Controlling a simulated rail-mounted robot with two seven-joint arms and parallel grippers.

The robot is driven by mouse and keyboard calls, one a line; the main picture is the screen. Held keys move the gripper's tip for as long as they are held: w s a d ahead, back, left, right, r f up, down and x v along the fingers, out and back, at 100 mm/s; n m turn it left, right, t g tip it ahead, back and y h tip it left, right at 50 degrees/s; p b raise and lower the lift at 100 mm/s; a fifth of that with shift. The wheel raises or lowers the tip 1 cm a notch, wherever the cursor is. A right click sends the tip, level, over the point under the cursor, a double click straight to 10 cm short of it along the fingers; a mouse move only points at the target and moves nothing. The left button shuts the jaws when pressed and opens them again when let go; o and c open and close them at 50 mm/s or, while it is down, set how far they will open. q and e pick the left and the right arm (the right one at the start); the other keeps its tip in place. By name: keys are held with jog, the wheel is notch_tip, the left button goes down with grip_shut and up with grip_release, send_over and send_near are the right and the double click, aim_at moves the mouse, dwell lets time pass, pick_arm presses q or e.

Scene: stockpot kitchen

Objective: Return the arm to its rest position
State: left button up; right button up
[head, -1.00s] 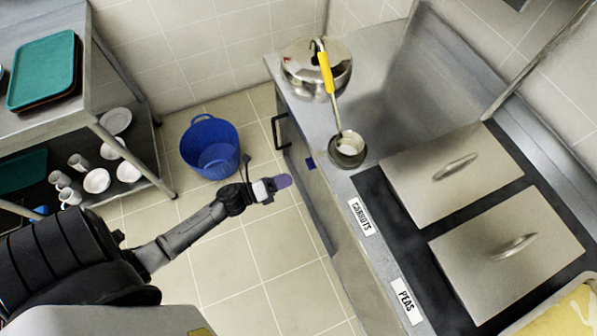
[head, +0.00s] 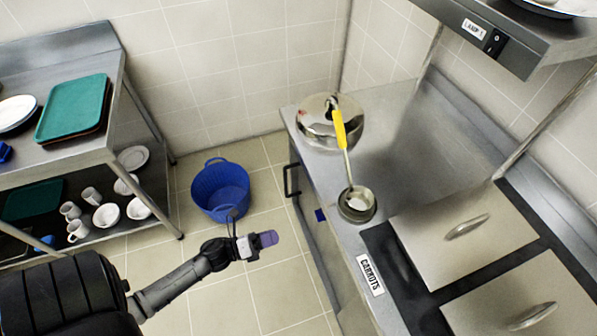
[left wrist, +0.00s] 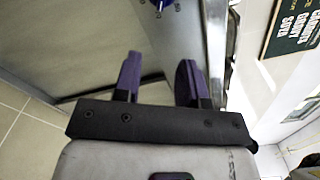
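My left arm comes in from the lower left of the head view. Its left gripper (head: 268,239) hangs over the tiled floor, between the blue bucket and the counter, touching neither. In the left wrist view, the two purple fingers of the left gripper (left wrist: 160,80) stand apart with nothing between them. My right arm and right gripper are not in view.
The steel counter (head: 312,170) on the right bears a lidded pot (head: 318,128), a yellow-handled ladle (head: 340,130) resting in a small container, and lidded wells. A blue bucket (head: 220,190) stands on the floor. A shelf rack (head: 120,75) with trays and crockery stands left.

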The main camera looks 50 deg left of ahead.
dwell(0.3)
pick_arm(q)
jog(key=s+a+f+n+g+y, duration=0.3)
jog(key=a+n+g+y, duration=0.65)
jog(key=n, duration=1.15)
jog(key=s+d+r+n+g+h+p, duration=0.1)
jog(key=s+d+r+n, duration=0.15)
jog(key=d, duration=0.45)
jog(key=s+d+r+n+g+h+p, duration=0.1)
jog(key=s+d+r+g, duration=0.2)
jog(key=d, duration=0.4)
jog(key=s+d+r+n+h+p, duration=0.1)
jog(key=s+d+r+n+h, duration=0.2)
jog(key=d, duration=0.5)
notch_tip(320, 180, up, 38)
jog(key=m+y+p, duration=0.1)
jog(key=p, duration=3.5)
jog(key=shift+w+a+y, duration=0.3)
jog(key=shift+a+y, duration=0.05)
jog(key=shift+a, duration=0.1)
